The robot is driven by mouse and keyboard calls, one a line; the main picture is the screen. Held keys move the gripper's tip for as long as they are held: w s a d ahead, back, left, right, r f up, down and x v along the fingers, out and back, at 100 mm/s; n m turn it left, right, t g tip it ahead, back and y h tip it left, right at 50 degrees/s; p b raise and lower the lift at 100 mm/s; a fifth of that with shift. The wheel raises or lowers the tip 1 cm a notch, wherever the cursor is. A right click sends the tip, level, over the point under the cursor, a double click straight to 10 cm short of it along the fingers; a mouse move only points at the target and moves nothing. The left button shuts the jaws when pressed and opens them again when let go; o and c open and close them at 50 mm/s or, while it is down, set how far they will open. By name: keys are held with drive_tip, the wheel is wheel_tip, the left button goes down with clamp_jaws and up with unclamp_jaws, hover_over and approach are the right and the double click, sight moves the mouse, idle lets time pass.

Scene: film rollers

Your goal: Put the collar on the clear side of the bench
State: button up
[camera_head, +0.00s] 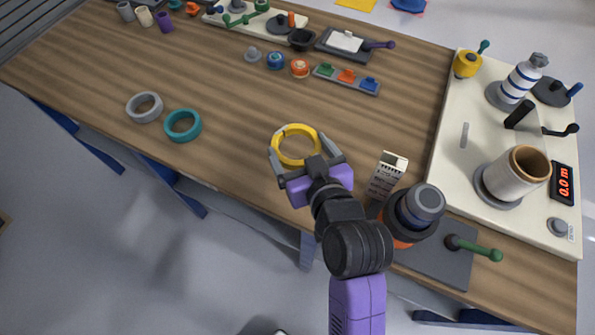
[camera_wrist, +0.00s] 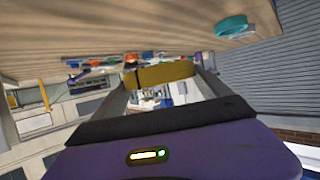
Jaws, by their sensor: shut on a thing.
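The collar is a yellow ring (camera_head: 296,163) held between the fingers of my gripper (camera_head: 303,150). In the head view it is over the front middle of the wooden bench (camera_head: 240,110); whether it touches the bench top I cannot tell. In the wrist view the yellow collar (camera_wrist: 165,75) spans the gap between the two fingers (camera_wrist: 162,88). My gripper is shut on it from the outside. The bench around the collar is bare, with open wood to its left and behind it.
A grey ring (camera_head: 144,107) and a teal ring (camera_head: 182,126) lie on the left of the bench. A white machine plate (camera_head: 450,150) with rollers fills the right. A small striped box (camera_head: 387,176) and a dark-based fixture (camera_head: 440,262) stand close right of my gripper. Small parts line the back.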

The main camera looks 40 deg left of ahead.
wheel_tip(320, 180, down, 12)
drive_tip(key=shift+r+b, duration=0.2)
drive_tip(key=shift+b, duration=0.1)
drive_tip(key=shift+f, duration=0.15)
drive_tip(key=o, duration=1.2)
drive_tip(key=shift+o, duration=0.2)
drive_tip(key=b+v, duration=0.1)
drive_tip(key=v, duration=1.1)
drive_tip(key=shift+r, duration=0.25)
